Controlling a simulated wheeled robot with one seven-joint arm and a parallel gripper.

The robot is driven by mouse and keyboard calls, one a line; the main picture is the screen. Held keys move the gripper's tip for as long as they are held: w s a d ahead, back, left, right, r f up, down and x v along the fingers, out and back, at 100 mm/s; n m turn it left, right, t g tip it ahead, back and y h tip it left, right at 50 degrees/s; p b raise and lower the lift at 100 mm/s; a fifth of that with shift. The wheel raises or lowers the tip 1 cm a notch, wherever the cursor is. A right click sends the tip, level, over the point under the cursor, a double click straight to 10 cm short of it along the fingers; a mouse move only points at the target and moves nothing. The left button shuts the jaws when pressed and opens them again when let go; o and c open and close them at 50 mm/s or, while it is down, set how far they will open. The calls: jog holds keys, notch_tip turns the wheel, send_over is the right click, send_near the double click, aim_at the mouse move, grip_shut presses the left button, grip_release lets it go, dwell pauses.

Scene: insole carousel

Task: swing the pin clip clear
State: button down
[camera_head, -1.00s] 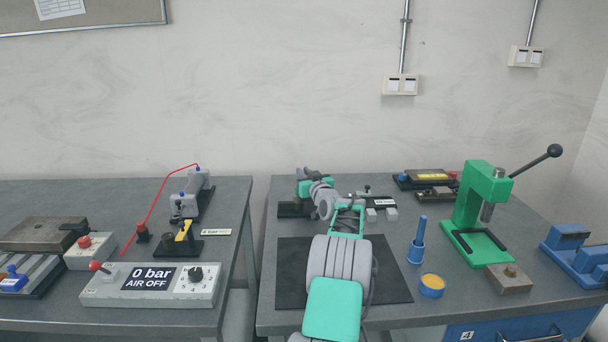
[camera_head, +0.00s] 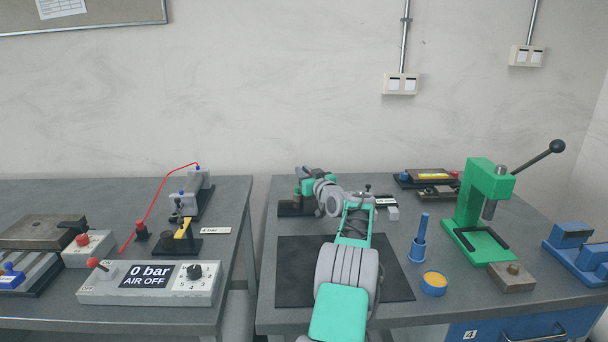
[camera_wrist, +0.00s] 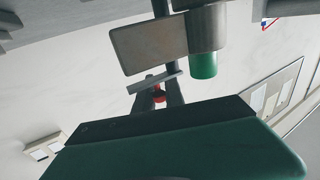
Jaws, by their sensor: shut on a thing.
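My gripper (camera_wrist: 160,92) reaches the dark fixture (camera_head: 291,209) at the back left of the right bench. In the wrist view its two narrow fingers are close together on a small red part (camera_wrist: 158,97), which I take to be the pin clip. Most of it is hidden by the fingers. A thin grey bar (camera_wrist: 153,83) crosses just beyond it. A grey block (camera_wrist: 150,45) and a grey cylinder with a green end (camera_wrist: 203,66) are close past the fingers. In the head view my wrist hides the fingertips and the clip.
A black mat (camera_head: 292,272) lies under my arm. A blue tool in a holder (camera_head: 418,245), a yellow-topped pot (camera_head: 433,284) and a green press (camera_head: 482,210) stand farther right. A gap separates the left bench.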

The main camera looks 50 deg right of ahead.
jog(key=c, duration=1.4)
grip_release()
jog(key=shift+c, duration=0.2)
jog(key=v, duration=0.7)
jog(key=shift+s+a+b, duration=0.25)
jog(key=shift+b, duration=0.2)
jog(key=shift+s, duration=0.1)
